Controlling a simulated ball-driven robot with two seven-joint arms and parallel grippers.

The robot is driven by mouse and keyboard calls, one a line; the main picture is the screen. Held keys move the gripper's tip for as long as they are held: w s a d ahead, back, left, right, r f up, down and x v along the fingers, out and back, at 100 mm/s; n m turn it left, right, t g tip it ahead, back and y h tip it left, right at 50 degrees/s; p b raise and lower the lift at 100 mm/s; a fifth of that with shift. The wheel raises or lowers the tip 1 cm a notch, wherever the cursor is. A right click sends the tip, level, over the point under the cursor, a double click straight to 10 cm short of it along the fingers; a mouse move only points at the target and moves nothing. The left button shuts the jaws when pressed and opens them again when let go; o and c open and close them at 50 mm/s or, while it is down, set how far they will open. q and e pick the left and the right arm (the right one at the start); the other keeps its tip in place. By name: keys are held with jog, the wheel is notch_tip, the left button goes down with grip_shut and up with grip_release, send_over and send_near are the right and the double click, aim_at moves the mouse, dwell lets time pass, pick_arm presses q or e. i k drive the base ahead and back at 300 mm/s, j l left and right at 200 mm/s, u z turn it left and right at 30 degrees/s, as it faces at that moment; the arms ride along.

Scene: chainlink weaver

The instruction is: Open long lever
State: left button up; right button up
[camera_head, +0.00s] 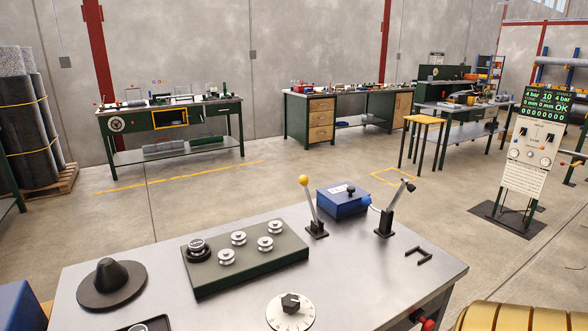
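Two levers stand on the metal-topped table (370,280). One lever (310,203) has a yellow ball knob and a grey rod, and leans slightly left from its black base. The other lever (396,206), to its right, has a black knob and leans right from its black bracket. No label shows which is the long one, and they look similar in length. Neither of my grippers is in view, and nothing touches either lever.
A blue box (343,204) with a black knob sits between and behind the levers. A green block with several metal rollers (245,262), a dark cone (112,280) and a white dial (290,311) are on the table. A control panel (528,145) stands right.

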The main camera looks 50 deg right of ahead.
aim_at(303, 179)
jog(key=l, duration=0.5)
jog(key=k+l+u, duration=0.1)
jog(key=l, duration=0.4)
jog(key=k+l+u, duration=0.1)
jog(key=l, duration=0.35)
jog(key=k+l, duration=0.1)
jog(key=l, duration=0.4)
jog(key=k+l+u, duration=0.1)
jog(key=l, duration=0.35)
jog(key=k+l, duration=0.1)
jog(key=l, duration=0.4)
jog(key=u, duration=0.05)
